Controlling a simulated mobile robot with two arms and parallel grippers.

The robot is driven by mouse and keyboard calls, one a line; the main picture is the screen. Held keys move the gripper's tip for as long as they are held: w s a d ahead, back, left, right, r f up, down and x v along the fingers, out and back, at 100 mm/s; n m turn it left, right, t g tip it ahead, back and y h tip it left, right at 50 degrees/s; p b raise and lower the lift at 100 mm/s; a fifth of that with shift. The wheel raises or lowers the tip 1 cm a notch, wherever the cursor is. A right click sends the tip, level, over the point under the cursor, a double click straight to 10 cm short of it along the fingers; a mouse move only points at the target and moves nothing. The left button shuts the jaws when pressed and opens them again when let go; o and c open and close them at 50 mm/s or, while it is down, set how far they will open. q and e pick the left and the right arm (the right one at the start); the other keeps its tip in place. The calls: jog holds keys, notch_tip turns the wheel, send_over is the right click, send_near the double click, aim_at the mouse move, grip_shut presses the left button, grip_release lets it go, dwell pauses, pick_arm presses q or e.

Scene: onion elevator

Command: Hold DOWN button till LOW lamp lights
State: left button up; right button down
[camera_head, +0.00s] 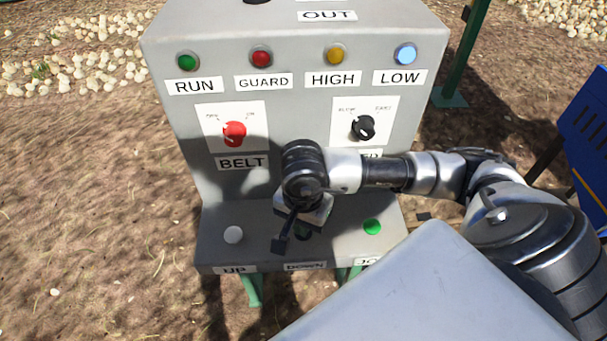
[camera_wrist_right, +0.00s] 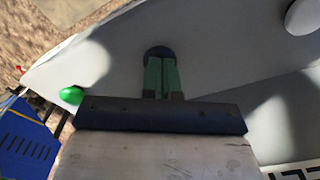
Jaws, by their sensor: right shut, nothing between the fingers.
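The grey control box has a DOWN label (camera_head: 305,267) on its lower front ledge. The dark DOWN button (camera_wrist_right: 158,50) shows in the right wrist view just beyond my shut right fingers (camera_wrist_right: 161,70). The fingertips overlap it and appear to touch it; how far it is pressed I cannot tell. In the head view my right gripper (camera_head: 303,222) points down over the middle of the ledge and mostly hides the button. The LOW lamp (camera_head: 405,54) at the upper right is bright pale blue and looks lit. My left gripper is out of view.
Above are the red BELT knob (camera_head: 234,133) and a black knob (camera_head: 363,127). The RUN (camera_head: 187,61), GUARD (camera_head: 261,57) and HIGH (camera_head: 335,55) lamps look dimmer.

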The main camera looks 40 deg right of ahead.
notch_tip(320, 180, up, 7)
jog(key=p, duration=0.3)
jog(key=shift+r+p, duration=0.1)
jog(key=shift+p, duration=0.25)
jog(key=shift+s, duration=0.1)
dwell(0.6)
